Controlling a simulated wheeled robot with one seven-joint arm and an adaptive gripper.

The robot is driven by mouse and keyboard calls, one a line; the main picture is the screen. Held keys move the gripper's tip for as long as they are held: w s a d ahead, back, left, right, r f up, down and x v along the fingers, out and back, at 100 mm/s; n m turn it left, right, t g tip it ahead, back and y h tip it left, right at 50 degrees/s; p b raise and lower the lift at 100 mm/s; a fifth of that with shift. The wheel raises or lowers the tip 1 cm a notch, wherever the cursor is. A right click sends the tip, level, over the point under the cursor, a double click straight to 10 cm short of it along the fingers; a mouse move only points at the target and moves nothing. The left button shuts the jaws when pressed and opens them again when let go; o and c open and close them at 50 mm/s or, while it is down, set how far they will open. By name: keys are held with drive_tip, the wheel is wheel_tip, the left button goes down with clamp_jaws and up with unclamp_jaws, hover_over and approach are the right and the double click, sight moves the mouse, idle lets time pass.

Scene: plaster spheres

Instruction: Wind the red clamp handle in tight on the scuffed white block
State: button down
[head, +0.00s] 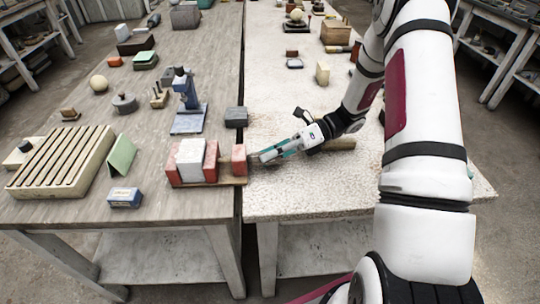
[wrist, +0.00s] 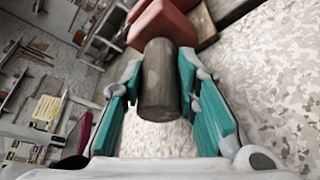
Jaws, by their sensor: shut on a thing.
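The clamp stands at the front right of the left table, with red blocks along a wooden base (head: 222,182). The scuffed white block (head: 190,162) sits between two red jaws, close to the middle red jaw (head: 211,161). The red end block (head: 239,160) stands apart to the right. My gripper (head: 265,156) reaches in from the right. In the wrist view its teal fingers (wrist: 160,82) are shut on the clamp handle (wrist: 158,95), a dark grey-brown cylinder running to a red block (wrist: 160,22). The white block is out of the wrist view.
A blue-grey stand (head: 188,110) and a dark grey block (head: 236,117) are behind the clamp. A blue box (head: 125,197), green wedge (head: 121,155) and slatted rack (head: 65,158) lie to the left. A wooden piece (head: 340,143) lies behind my gripper. The right table's front is clear.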

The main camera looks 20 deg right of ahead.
drive_tip(key=shift+f+m+g+y+b, duration=0.1)
drive_tip(key=shift+m+g+y+b, duration=0.25)
drive_tip(key=shift+m, duration=0.45)
drive_tip(key=c, duration=1.2)
unclamp_jaws()
